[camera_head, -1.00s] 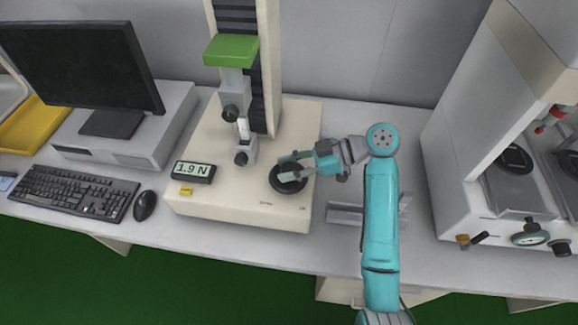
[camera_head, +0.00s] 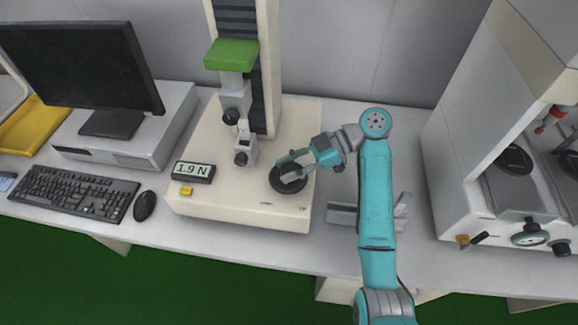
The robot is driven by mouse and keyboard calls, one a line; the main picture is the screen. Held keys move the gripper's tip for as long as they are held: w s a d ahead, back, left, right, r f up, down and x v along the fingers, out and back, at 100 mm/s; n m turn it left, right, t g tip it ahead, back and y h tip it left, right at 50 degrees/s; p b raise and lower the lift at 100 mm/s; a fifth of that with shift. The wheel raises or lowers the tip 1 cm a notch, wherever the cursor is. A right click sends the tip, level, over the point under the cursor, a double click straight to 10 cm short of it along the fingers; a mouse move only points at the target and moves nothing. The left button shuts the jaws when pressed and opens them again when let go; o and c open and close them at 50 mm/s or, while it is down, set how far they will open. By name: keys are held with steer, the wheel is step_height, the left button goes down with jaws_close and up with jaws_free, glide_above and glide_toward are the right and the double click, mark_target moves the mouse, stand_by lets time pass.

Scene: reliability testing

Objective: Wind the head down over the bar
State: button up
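The head (camera_head: 231,54) of the test machine is a green block on the tall column, with an upper grip (camera_head: 235,98) and black knob hanging below it. The lower grip (camera_head: 245,150) stands on the cream base. The pale bar (camera_head: 243,127) shows only a little between the grips, at the upper grip's lower end. Whether the upper grip encloses it is unclear. My gripper (camera_head: 287,167) is at the round black handwheel (camera_head: 288,186) on the base, its two fingers apart over the wheel. Whether they clamp a part of it cannot be seen.
A display (camera_head: 194,172) reading 1.9 N and a yellow button (camera_head: 186,191) are on the base's left. A monitor (camera_head: 80,65), keyboard (camera_head: 72,193) and mouse (camera_head: 145,206) are further left. A metal bracket (camera_head: 343,215) lies on the right, before another white machine (camera_head: 480,130).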

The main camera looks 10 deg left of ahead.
steer(key=o, duration=0.5)
steer(key=shift+f, duration=0.15)
steer(key=shift+c, duration=0.2)
